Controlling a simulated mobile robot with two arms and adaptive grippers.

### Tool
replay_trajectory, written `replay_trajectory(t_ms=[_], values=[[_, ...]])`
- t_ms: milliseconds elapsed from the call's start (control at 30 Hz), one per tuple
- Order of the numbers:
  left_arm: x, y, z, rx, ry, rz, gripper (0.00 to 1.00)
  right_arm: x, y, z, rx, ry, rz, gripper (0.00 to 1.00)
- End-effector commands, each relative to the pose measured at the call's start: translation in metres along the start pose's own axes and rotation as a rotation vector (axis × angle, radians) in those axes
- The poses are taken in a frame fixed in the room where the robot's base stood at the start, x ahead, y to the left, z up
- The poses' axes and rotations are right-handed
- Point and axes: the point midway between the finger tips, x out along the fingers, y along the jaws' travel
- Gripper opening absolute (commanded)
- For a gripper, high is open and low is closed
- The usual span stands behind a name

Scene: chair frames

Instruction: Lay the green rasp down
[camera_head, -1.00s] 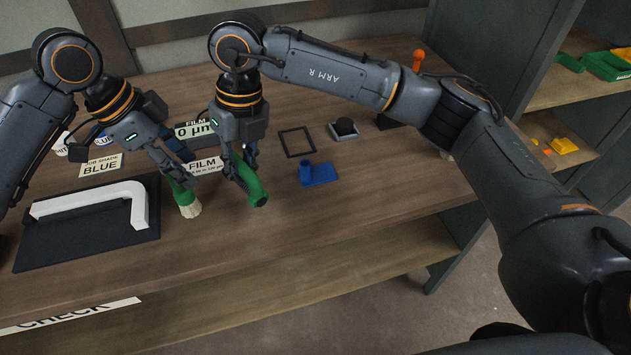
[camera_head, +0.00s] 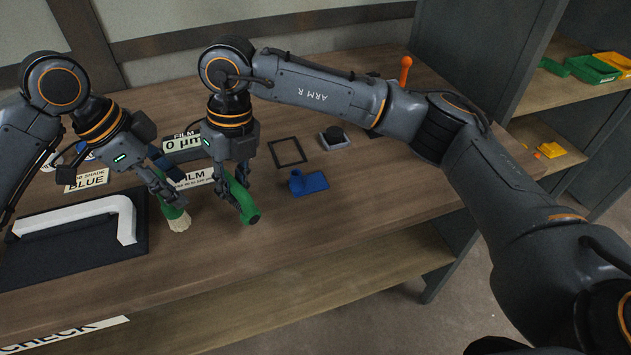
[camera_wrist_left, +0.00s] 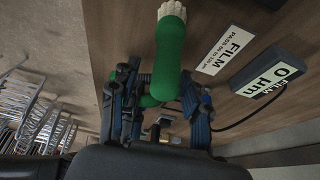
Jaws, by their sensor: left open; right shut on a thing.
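The green rasp (camera_head: 241,200), a thick green tool with a rounded end, is in my right gripper (camera_head: 237,184), which is shut on it. It is tilted just above or on the wooden bench; I cannot tell whether it touches. My left gripper (camera_head: 168,192) is open around a green-handled brush (camera_head: 175,214) with a pale tip. In the left wrist view the brush (camera_wrist_left: 169,60) extends up from between the open fingers (camera_wrist_left: 160,105). The fingers hide part of its handle.
A black mat (camera_head: 75,262) with a white bent bar (camera_head: 80,215) lies at left. Film gauge (camera_head: 183,143) and labels are behind the grippers. A blue block (camera_head: 308,184), black square frame (camera_head: 287,152) and small pad (camera_head: 335,138) are to the right. The bench front is clear.

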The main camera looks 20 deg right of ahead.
Motion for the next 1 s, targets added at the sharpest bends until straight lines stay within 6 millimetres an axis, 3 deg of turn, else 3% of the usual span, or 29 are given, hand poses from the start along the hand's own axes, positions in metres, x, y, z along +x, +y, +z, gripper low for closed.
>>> replay_trajectory(t_ms=[933, 967, 1000], values=[[0.022, 0.000, 0.008, 0.000, 0.000, 0.000, 0.47, 0.029, -0.006, 0.000, 0.000, 0.000, 0.000, 0.00], [0.021, 0.000, 0.008, 0.000, 0.000, 0.000, 0.47, 0.028, -0.005, 0.000, 0.000, 0.000, 0.000, 0.18], [0.021, 0.000, 0.007, 0.000, 0.000, 0.000, 0.47, 0.028, -0.005, 0.000, 0.000, 0.000, 0.000, 0.27]])
